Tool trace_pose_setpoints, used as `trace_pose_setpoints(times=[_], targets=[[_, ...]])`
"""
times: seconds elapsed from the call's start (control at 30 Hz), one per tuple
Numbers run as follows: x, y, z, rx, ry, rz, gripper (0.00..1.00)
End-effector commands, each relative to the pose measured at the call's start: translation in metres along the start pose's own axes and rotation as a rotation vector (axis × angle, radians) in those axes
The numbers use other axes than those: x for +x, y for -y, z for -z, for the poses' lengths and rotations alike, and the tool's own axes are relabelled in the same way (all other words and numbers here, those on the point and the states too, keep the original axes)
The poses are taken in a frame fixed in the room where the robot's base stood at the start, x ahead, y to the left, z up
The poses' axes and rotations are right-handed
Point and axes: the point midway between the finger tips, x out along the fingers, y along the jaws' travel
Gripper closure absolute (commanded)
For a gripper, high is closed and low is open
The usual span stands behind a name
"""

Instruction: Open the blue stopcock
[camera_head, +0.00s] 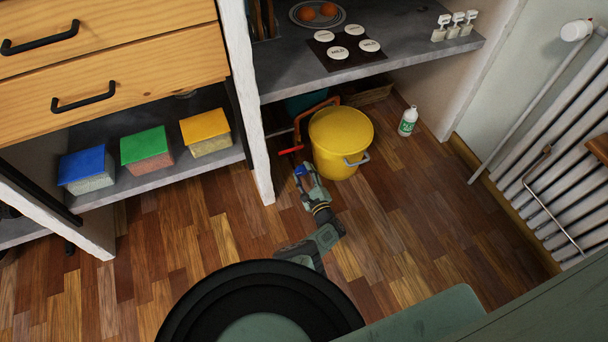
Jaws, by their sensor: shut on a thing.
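The blue stopcock (299,171) shows as a small blue piece low in front of the recess under the counter, left of the yellow bucket. My gripper (305,174) is shut on it, with its fingers around the blue piece. The fingers hide part of the stopcock, and its exact turn angle is too small to tell. A red lever (290,150) sits just behind and above it, apart from my gripper, next to a copper-coloured pipe (299,122).
The yellow bucket (340,135) with a grey handle stands close to the right of my gripper. A white wall post (247,100) stands to the left. A white bottle (408,121) is on the floor further right. The wooden floor (410,220) in front is clear.

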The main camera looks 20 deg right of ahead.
Motion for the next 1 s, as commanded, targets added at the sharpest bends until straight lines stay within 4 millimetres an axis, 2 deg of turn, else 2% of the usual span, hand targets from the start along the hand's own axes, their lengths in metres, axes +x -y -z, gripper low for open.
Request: trace_pose_setpoints(times=[0.4, 1.0], targets=[[0.0024, 0.0012, -0.0012, -0.226, 0.002, 0.001, 0.86], [0.0025, 0.0018, -0.0014, -0.270, 0.002, 0.001, 0.86]])
